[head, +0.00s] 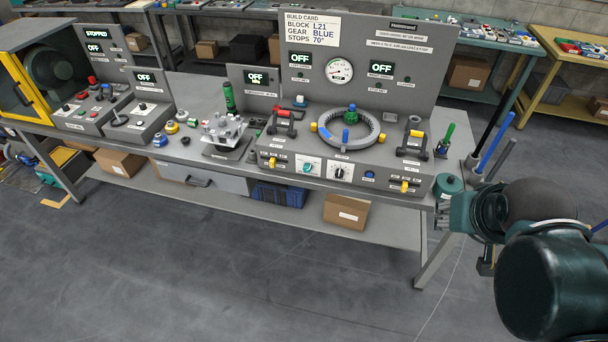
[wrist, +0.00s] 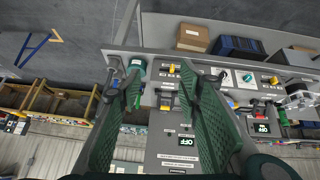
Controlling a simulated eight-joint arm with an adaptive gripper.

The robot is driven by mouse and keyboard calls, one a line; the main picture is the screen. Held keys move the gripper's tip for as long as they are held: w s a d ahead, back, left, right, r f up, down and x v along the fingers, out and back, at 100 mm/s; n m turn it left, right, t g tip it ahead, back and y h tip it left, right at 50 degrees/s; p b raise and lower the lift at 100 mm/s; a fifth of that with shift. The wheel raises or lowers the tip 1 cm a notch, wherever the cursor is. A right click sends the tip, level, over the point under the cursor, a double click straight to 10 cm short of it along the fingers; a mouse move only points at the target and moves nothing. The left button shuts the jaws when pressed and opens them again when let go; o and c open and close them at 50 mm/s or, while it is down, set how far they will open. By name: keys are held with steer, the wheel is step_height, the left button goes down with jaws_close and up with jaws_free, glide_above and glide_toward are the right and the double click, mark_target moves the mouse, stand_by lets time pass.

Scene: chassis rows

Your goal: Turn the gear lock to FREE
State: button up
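The grey gear fixture (head: 318,180) stands on the bench in the head view. On its front face are a left yellow lever (head: 272,162), a teal knob (head: 308,168), a black knob (head: 340,172) and a right yellow lever (head: 404,186). Their labels are too small to read, so I cannot tell which is the gear lock or its setting. In the wrist view the right yellow lever (wrist: 172,69) shows beyond my gripper (wrist: 160,72), between its fingertips. The teal knob (wrist: 248,77) is to the right. My gripper is open and empty, apart from the fixture.
A grey ring (head: 348,142) with blue and green pegs sits on the fixture. Black handles (head: 414,140) stand beside it. The floor in front is clear.

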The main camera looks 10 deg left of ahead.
steer(key=w+a+f+n+h+b, duration=0.1)
steer(key=w+a+f+b, duration=0.2)
steer(key=w, duration=0.4)
steer(key=w+a+f+n+h+b, duration=0.1)
steer(key=w+a+f+n, duration=0.1)
steer(key=w+a, duration=0.4)
steer(key=n+t+h+b, duration=0.2)
steer(key=n+t+b, duration=0.2)
steer(key=t+b, duration=0.3)
glide_toward(307, 171)
steer(key=shift+a+f, duration=0.1)
steer(key=shift+f, duration=0.05)
steer(key=shift+w, duration=0.1)
steer(key=shift+b+x, duration=0.7)
steer(key=shift+x, duration=3.15)
steer(key=c, duration=0.9)
